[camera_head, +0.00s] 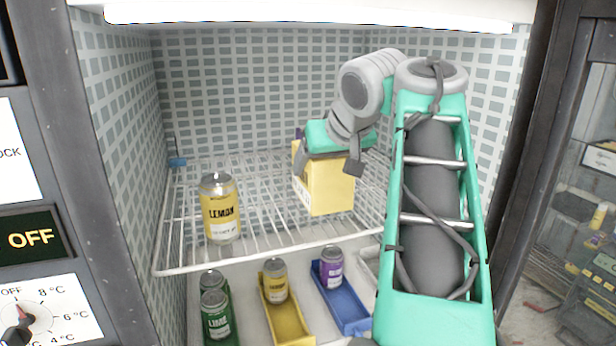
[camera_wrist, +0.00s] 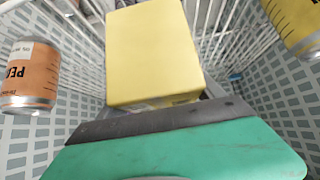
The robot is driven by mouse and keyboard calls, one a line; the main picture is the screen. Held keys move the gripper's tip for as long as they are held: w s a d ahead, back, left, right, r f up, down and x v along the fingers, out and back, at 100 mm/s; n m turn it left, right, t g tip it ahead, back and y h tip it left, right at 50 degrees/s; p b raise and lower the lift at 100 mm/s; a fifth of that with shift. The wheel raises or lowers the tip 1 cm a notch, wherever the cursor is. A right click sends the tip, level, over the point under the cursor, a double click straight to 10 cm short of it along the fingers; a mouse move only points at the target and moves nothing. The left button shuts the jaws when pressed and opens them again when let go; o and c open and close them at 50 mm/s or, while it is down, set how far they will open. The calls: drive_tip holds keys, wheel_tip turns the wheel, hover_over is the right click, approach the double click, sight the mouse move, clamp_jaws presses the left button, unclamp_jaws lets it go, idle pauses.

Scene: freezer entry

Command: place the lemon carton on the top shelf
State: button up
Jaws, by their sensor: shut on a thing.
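The yellow carton (camera_head: 330,188) is held in my gripper (camera_head: 325,150), over the wire top shelf (camera_head: 270,256) in the right middle of the freezer. Its label cannot be read. In the wrist view the carton (camera_wrist: 150,52) shows a plain yellow face just beyond the green and dark gripper edge (camera_wrist: 165,122). My gripper is shut on it, though the fingertips are largely hidden. I cannot tell whether the carton's underside touches the shelf wires.
A yellow lemon can (camera_head: 220,212) stands on the shelf's left. An orange can (camera_wrist: 30,75) lettered "PE" shows in the wrist view. Below are a yellow bin (camera_head: 288,322), a blue bin (camera_head: 345,308) and green lime cans (camera_head: 215,318). Bare wires lie between lemon can and carton.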

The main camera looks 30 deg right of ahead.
sight(322, 180)
drive_tip(key=f+b, duration=0.3)
drive_tip(key=shift+s+a+f+b, duration=0.15)
drive_tip(key=shift+s+f+b, duration=0.1)
drive_tip(key=shift+b, duration=0.1)
drive_tip(key=shift+w+r, duration=0.15)
drive_tip(key=shift+r, duration=0.1)
drive_tip(key=shift+f, duration=0.15)
drive_tip(key=o, duration=2.1)
drive_tip(key=shift+f, duration=0.15)
